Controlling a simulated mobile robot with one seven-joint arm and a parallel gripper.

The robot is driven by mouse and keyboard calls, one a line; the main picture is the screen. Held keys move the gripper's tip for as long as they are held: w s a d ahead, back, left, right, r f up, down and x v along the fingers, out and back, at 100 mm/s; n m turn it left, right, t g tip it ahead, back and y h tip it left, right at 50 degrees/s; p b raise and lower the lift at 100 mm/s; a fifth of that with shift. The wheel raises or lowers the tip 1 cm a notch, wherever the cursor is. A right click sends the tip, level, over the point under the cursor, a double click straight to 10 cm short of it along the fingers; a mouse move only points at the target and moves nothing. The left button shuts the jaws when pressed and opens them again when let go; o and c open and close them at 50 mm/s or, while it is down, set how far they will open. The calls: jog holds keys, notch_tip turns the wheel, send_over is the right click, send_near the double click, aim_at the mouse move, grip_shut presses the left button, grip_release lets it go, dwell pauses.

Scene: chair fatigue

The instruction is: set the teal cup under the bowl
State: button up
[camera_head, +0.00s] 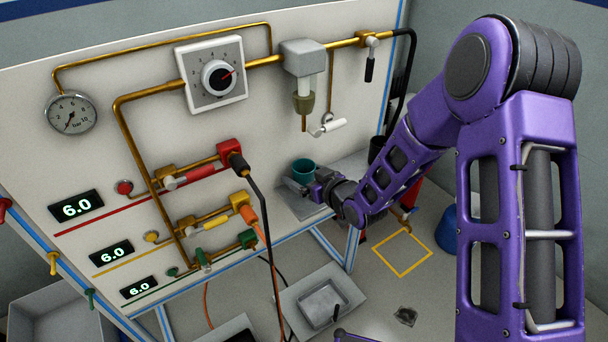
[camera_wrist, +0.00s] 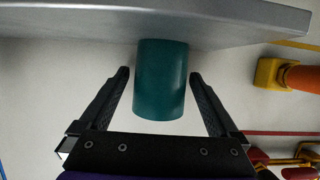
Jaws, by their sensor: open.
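The teal cup (camera_head: 303,169) stands upright on a small grey shelf (camera_head: 291,205) at the foot of the white panel. In the wrist view the cup (camera_wrist: 161,80) lies between my two fingers, with a visible gap on each side. My gripper (camera_head: 305,187) is open at the cup's near side, and its fingers also show in the wrist view (camera_wrist: 160,78). An olive bowl (camera_head: 304,101) with a brass stem hangs below a grey block on the panel, well above the cup and about in line with it in the picture.
A white-handled valve (camera_head: 328,126) hangs beside the bowl. A black hose (camera_head: 258,195) and an orange hose (camera_head: 262,232) hang left of the shelf. A dark cylinder (camera_head: 377,149) stands right of the cup.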

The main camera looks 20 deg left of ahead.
jog(key=shift+r, duration=0.25)
jog(key=v, duration=1.2)
jog(key=shift+p, duration=0.4)
jog(key=shift+w+f, duration=0.1)
jog(key=shift+w, duration=0.05)
